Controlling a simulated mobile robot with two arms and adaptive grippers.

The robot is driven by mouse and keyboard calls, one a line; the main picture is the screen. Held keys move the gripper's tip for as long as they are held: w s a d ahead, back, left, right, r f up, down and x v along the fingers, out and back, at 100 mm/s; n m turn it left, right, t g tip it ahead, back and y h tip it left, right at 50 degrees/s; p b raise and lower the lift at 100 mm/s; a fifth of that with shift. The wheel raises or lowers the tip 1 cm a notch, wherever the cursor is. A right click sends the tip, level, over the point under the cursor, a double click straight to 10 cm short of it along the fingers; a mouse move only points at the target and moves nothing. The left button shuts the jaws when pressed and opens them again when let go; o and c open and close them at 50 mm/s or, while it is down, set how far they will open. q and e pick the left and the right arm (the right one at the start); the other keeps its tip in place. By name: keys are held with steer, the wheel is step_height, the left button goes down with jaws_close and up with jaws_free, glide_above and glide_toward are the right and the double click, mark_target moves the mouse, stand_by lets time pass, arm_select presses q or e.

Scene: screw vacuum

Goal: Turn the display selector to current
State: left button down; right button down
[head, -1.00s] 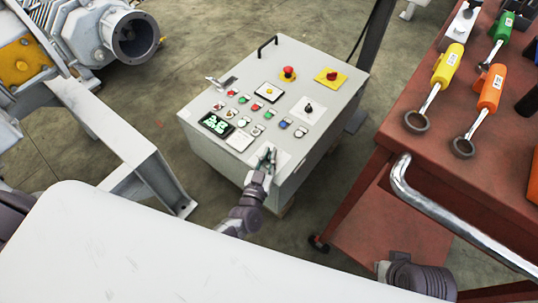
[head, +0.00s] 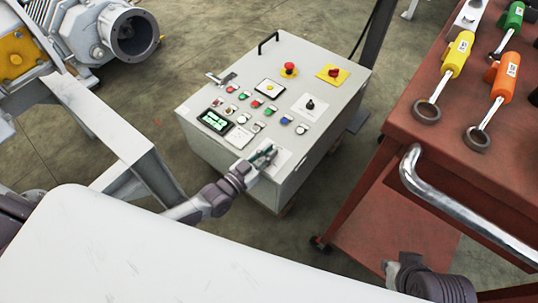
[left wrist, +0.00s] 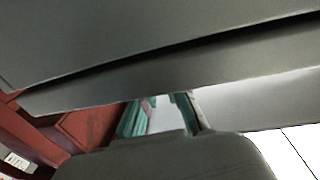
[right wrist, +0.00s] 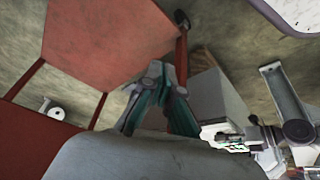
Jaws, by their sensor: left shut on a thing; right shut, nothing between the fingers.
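The grey control box (head: 330,150) stands in the middle of the head view with its sloped panel facing up. My left gripper (head: 264,157) is at the panel's near corner, over a white plate (head: 284,158), and is shut on the knob there, taken as the display selector. The fingers hide the knob, so its pointer direction cannot be read. The lit green display (head: 215,121) is to the left; its digits are too small to read. In the left wrist view the fingertips (left wrist: 160,108) are partly hidden. My right gripper (right wrist: 157,70) is shut and empty, away from the panel.
The panel also carries a black rotary knob (head: 310,104), a red emergency button (head: 289,69) and several small buttons. A red tool cart (head: 455,165) with a metal handle (head: 450,210) stands right. A grey machine frame (head: 110,130) stands left.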

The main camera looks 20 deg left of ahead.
arm_select(q)
steer(key=shift+f+m+g+h+b, duration=0.2)
steer(key=shift+m+g+h+b, duration=0.45)
steer(key=shift+h+b, duration=0.3)
steer(key=shift+r+m+g+h+b, duration=0.1)
steer(key=shift+m+g+h+b, duration=0.35)
steer(key=shift+m+h+b, duration=0.3)
arm_select(e)
steer(key=w+a+r+t+y, duration=0.2)
steer(key=w+a+r+t, duration=0.3)
steer(key=w+r+t, duration=0.5)
steer(key=shift+w+n+y, duration=0.3)
steer(key=shift+w, duration=1.45)
arm_select(q)
steer(key=c, duration=1.2)
jaws_free()
steer(key=shift+r, duration=0.1)
steer(key=v, duration=1.2)
steer(key=shift+w+a, duration=0.1)
steer(key=shift+a, duration=0.05)
